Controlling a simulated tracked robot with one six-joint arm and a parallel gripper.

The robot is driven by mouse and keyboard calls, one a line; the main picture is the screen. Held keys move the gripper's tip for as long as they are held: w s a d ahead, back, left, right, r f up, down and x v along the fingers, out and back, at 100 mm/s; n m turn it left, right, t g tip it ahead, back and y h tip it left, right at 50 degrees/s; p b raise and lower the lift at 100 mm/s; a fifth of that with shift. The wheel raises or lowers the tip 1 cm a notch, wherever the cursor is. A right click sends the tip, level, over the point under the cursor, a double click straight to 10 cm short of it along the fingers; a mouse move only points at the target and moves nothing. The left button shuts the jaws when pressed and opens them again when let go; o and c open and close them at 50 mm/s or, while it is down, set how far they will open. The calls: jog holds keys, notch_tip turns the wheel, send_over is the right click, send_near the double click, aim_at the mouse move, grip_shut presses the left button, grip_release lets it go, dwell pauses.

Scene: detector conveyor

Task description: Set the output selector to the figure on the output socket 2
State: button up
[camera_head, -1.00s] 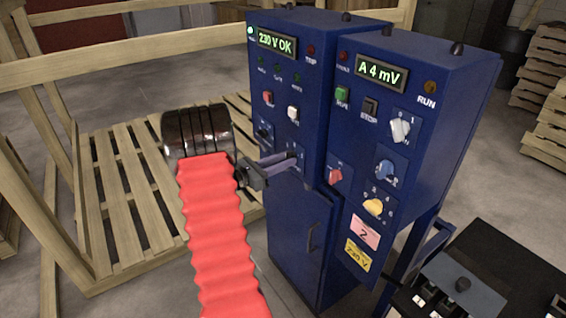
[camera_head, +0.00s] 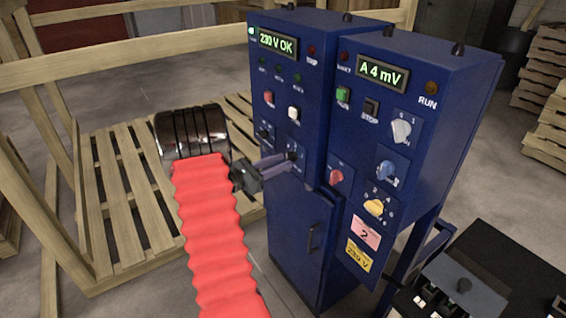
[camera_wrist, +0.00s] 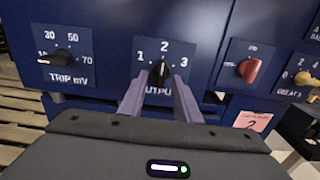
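The output selector (camera_wrist: 161,74) is a black knob on a dark blue plate marked 1, 2 and 3. It appears to point up at the 2. My gripper (camera_wrist: 160,84) has one finger on each side of the knob, with small gaps showing; its fingers partly cover the OUTPUT lettering. In the head view, my gripper (camera_head: 290,158) reaches the lower part of the left blue cabinet (camera_head: 285,100). A pink label (camera_wrist: 252,121) bearing a 2 is at lower right; it also shows in the head view (camera_head: 365,234). I cannot make out an output socket.
A TRIP mV knob (camera_wrist: 57,60) is left of the selector, a red knob (camera_wrist: 249,70) right. The right cabinet has white (camera_head: 401,130), blue (camera_head: 386,171) and yellow (camera_head: 376,207) knobs. A black unit (camera_head: 495,262) stands at lower right. Wooden rails (camera_head: 150,48) and pallets are at left.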

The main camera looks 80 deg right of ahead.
jog(key=v, duration=1.2)
dwell(0.4)
